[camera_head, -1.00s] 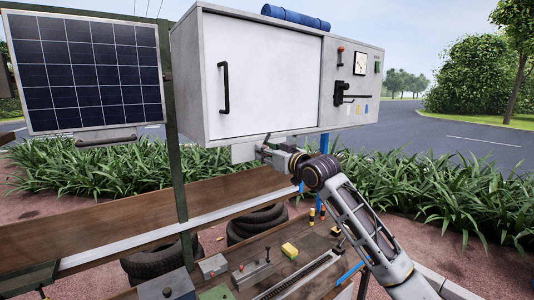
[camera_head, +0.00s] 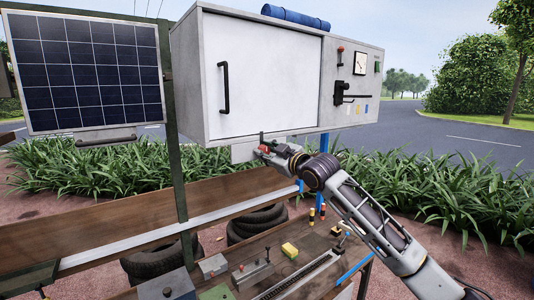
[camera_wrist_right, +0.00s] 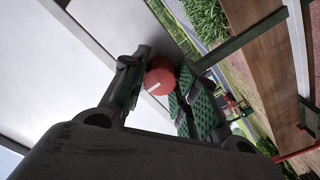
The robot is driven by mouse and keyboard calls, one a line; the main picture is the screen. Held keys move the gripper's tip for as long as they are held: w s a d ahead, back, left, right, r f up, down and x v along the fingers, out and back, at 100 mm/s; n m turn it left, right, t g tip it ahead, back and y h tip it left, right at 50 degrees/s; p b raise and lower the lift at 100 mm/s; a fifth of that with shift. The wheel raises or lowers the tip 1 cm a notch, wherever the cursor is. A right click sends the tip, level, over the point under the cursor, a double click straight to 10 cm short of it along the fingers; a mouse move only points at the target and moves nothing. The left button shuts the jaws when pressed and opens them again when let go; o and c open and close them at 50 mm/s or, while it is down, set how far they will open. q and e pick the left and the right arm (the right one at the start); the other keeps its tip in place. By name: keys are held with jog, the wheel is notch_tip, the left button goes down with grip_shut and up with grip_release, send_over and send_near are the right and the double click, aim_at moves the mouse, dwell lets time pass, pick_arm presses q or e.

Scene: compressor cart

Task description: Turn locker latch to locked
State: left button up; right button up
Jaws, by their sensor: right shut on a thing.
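The grey locker (camera_head: 262,75) has a white door with a black handle (camera_head: 223,88). A red round knob with a white line, which looks like the latch (camera_wrist_right: 160,77), sits between the fingers of my right gripper in the right wrist view. My right gripper (camera_head: 263,147) is just under the locker's lower front edge in the head view, with a bit of red showing at its tip. Its green-padded fingers (camera_wrist_right: 158,88) are shut on the red knob. The knob's mount is partly hidden by the fingers. My left gripper is not in view.
A control panel (camera_head: 353,85) with a gauge and a black lever is right of the door. A solar panel (camera_head: 88,72) is at left. Below are a wooden shelf (camera_head: 110,215), tyres (camera_head: 255,222) and a bench with small parts, including a yellow block (camera_head: 289,250).

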jog(key=shift+f, duration=0.15)
jog(key=o, duration=1)
jog(key=shift+o, duration=0.2)
jog(key=shift+s, duration=0.1)
jog(key=v, duration=1.2)
